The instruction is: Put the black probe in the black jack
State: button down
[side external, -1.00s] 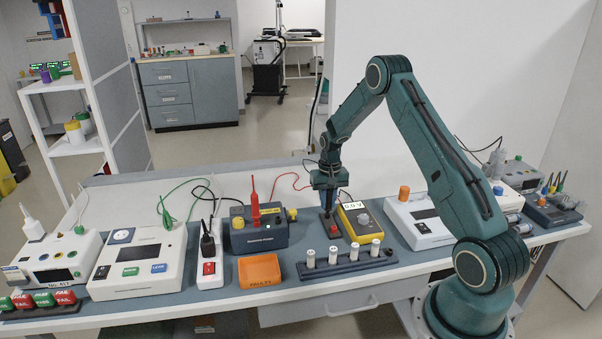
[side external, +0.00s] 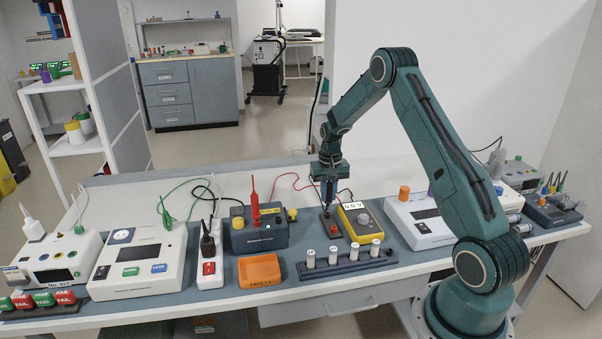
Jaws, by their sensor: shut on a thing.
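My gripper (side external: 329,201) points down over the small dark stand (side external: 331,229) beside the yellow meter (side external: 357,222), which reads 0.0 V. It is shut on the black probe, which is small, dark and largely hidden by the fingers. I cannot tell whether the probe's tip is clear of the stand. The red probe (side external: 255,205) stands upright in the dark blue box (side external: 260,236) to the left, with its red lead looping behind.
An orange faulty tray (side external: 259,271) and a rack of white cylinders (side external: 346,262) lie in front. A white power strip (side external: 209,267) with a black plug stands left of the blue box. White devices stand at both sides. Loose leads lie behind the boxes.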

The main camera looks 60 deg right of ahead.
jog(key=shift+r, duration=0.65)
jog(key=shift+r, duration=0.35)
jog(key=shift+r, duration=0.1)
jog(key=w+a+r+n, duration=0.3)
jog(key=a+r, duration=0.2)
jog(key=a, duration=0.4)
jog(key=w+a+r+n, duration=0.3)
jog(key=a+r, duration=0.3)
jog(key=a, duration=0.3)
jog(key=shift+f, duration=0.15)
jog(key=shift+f, duration=2.95)
